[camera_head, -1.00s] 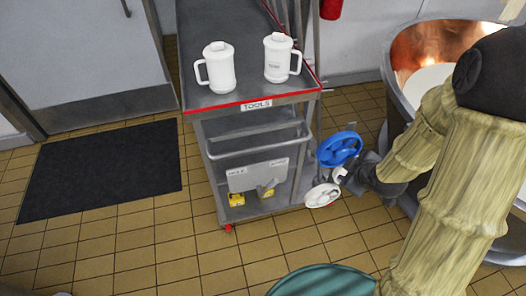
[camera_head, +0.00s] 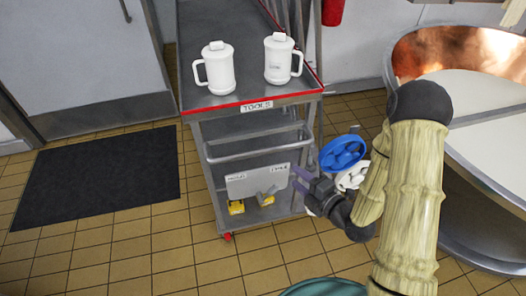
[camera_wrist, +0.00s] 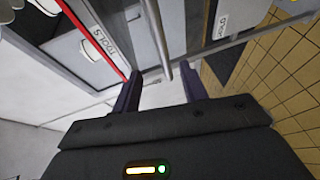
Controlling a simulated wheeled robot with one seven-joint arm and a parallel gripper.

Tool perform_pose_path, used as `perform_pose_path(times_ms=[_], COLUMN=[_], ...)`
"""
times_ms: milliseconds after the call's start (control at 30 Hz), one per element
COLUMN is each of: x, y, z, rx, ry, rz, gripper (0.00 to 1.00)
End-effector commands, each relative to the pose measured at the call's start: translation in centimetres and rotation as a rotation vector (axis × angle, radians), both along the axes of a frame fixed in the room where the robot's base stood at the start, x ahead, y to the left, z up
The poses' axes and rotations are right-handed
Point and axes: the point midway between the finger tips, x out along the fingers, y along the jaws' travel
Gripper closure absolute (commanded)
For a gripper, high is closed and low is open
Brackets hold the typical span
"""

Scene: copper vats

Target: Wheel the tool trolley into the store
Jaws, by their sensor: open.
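The tool trolley (camera_head: 250,107) is a grey metal cart with a red-edged top and a "TOOLS" label. Two white lidded mugs (camera_head: 219,68) stand on its top. Its handle bar (camera_head: 258,145) runs across the near end below the top. My gripper (camera_head: 301,180) is open, just in front of the trolley's near right side, below the handle bar in the head view. In the wrist view my gripper (camera_wrist: 160,88) has its two fingers apart, with the bar (camera_wrist: 161,45) reaching toward the gap between them. I cannot tell whether it touches them.
A grey door (camera_head: 85,60) stands at the left with a black mat (camera_head: 97,172) before it. A blue valve wheel (camera_head: 343,152) and a white one (camera_head: 352,177) are right of the trolley. A large copper-lined vat (camera_head: 450,60) stands at the right.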

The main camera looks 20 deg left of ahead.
Motion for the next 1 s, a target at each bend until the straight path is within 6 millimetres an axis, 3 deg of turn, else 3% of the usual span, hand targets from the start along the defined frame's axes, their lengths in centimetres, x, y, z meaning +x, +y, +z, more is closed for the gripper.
perform_pose_path(times_ms=[667,1000], x=[1.7,5.3], y=[2.4,7.2], z=[-1.0,-1.5], rx=[0.0,0.0], ry=[-0.003,0.002], rz=[0.0,-0.002], gripper=[0.57,0.57])
